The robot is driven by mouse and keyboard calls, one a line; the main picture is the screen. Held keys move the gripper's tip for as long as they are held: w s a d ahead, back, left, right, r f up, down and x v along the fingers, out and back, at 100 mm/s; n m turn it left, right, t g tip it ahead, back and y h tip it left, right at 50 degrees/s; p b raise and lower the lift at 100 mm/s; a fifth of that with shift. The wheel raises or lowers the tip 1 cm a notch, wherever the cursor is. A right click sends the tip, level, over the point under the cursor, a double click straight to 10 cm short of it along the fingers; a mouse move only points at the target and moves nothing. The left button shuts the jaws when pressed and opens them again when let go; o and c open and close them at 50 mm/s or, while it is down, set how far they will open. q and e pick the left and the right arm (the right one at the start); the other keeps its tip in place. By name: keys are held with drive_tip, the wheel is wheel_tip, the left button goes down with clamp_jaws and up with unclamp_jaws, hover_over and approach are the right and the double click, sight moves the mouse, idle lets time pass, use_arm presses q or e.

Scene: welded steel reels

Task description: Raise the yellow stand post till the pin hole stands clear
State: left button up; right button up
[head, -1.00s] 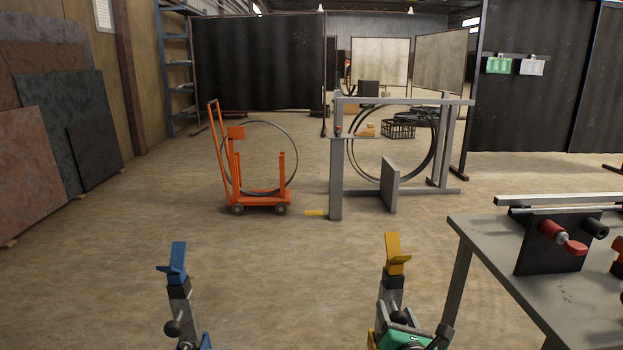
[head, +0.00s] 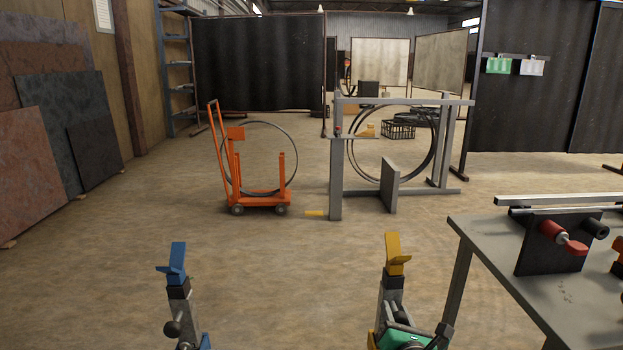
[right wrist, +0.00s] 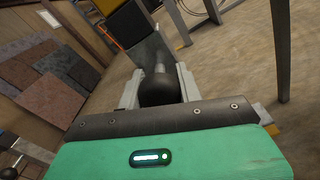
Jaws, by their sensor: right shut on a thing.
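The yellow stand has a yellow V-shaped head (head: 397,254) on a dark collar and a grey post (head: 389,297), upright at the bottom right of centre in the head view. My right gripper (right wrist: 160,82) is shut on the dark round knob (right wrist: 159,90) at the side of this post, one finger on each side of it. The green housing of my right gripper also shows at the bottom of the head view. The post (right wrist: 150,57) rises behind the knob in the right wrist view. I cannot make out a pin hole. My left gripper is not in view.
A matching blue stand (head: 173,262) stands to the left. A grey workbench (head: 490,240) is close on the right. An orange trolley (head: 262,200) and a grey steel frame (head: 336,180) with large rings stand farther off.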

drive_tip(key=o, duration=1)
drive_tip(key=shift+r, duration=0.2)
drive_tip(key=shift+s, duration=0.15)
drive_tip(key=shift+s+d+p, duration=0.1)
drive_tip(key=shift+s+p, duration=0.6)
drive_tip(key=shift+s, duration=0.25)
drive_tip(key=s+p, duration=0.2)
drive_tip(key=s, duration=0.2)
drive_tip(key=shift+s, duration=0.4)
drive_tip(key=shift+f, duration=0.1)
